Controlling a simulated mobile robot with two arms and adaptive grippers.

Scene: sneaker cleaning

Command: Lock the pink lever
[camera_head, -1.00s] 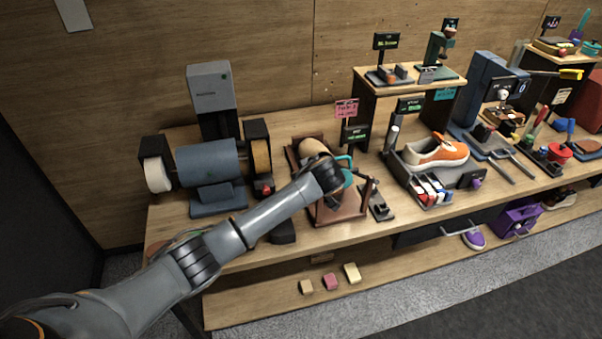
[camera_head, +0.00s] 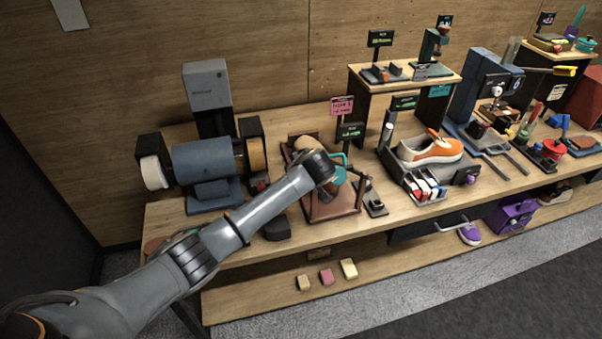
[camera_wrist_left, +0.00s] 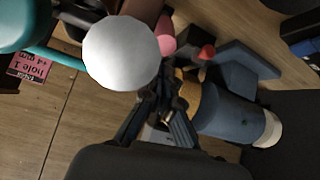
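A pink rounded knob (camera_wrist_left: 164,36), which looks like the end of the pink lever, shows at the top of the left wrist view. Its lower left is partly covered by a white ball (camera_wrist_left: 121,53) closer to the camera. My left gripper (camera_wrist_left: 162,92) points towards the bench, with its dark fingertips close together below the pink knob in the picture. They look shut, with nothing visible between them, and apart from the knob. In the head view, my left wrist hides the fingers and the pink knob. A teal part (camera_head: 338,172) shows beside the wrist. My right gripper is out of view.
A brown stand (camera_head: 330,207) sits beneath my left wrist. A blue grinder (camera_head: 207,160) stands left of it, and also shows in the wrist view (camera_wrist_left: 232,118). A pink sign (camera_head: 342,106) stands behind. A tray with an orange sneaker (camera_head: 430,148) lies to the right.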

